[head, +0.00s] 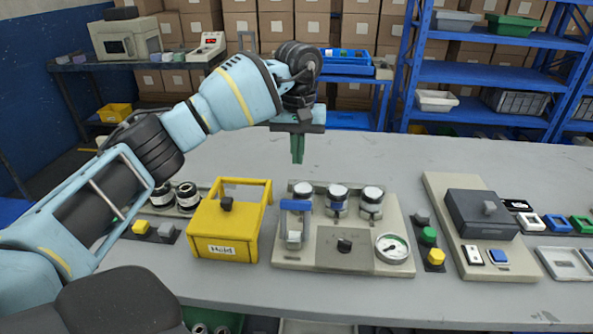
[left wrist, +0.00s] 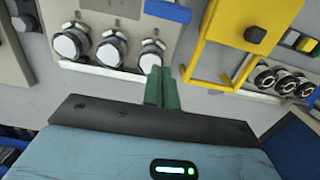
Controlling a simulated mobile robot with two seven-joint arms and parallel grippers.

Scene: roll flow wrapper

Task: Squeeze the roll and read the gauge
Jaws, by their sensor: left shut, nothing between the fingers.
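My left gripper (head: 297,148) is shut and empty, its green fingers together. It hangs above the table behind the roll panel, and the fingers also show in the left wrist view (left wrist: 161,88). A beige panel (head: 290,254) carries several upright rolls with white tops, such as the middle roll (head: 337,199) and the right roll (head: 371,203). A blue bar (head: 296,205) stands by the left roll. A round gauge (head: 391,248) with a white face sits at the panel's front right; its reading is too small to tell. A black knob (head: 344,245) sits left of the gauge. My right gripper is out of view.
A yellow box labelled Hold (head: 222,232) with a raised frame stands left of the panel. Coloured buttons (head: 430,236) and a dark-lidded unit (head: 482,215) stand to the right. The table behind the panel (head: 390,150) is clear.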

